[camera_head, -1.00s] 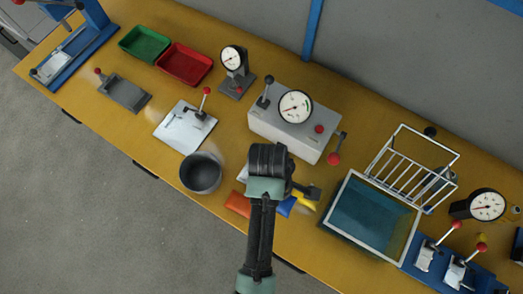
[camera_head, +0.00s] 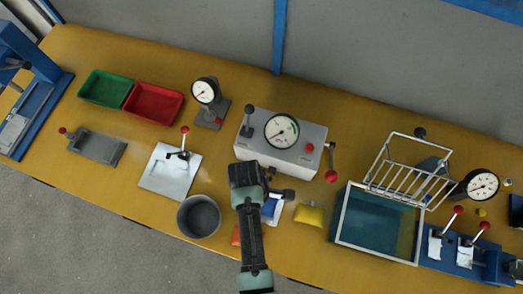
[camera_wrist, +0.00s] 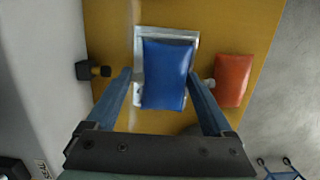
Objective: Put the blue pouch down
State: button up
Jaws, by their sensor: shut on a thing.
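The blue pouch (camera_wrist: 167,75) is between the two fingers of my gripper (camera_wrist: 160,78) in the wrist view, and the gripper is shut on it. Behind the pouch is a pale tray (camera_wrist: 166,33), whose rim shows along the pouch's far and left sides. I cannot tell whether the pouch touches the tray or hangs just above it. In the head view my gripper (camera_head: 270,193) is over the front middle of the bench. There a part of the blue pouch (camera_head: 269,208) and the tray's edge (camera_head: 278,212) show beside my arm, which hides the rest.
An orange pouch (camera_wrist: 233,80) lies right of the tray in the wrist view. A yellow pouch (camera_head: 309,215) lies right of my gripper in the head view. A grey pot (camera_head: 199,217) stands to the left, a gauge box (camera_head: 281,142) behind, and a water tank (camera_head: 378,225) to the right.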

jog(key=shift+f, duration=0.85)
jog(key=shift+f, duration=0.1)
jog(key=o, duration=1.1)
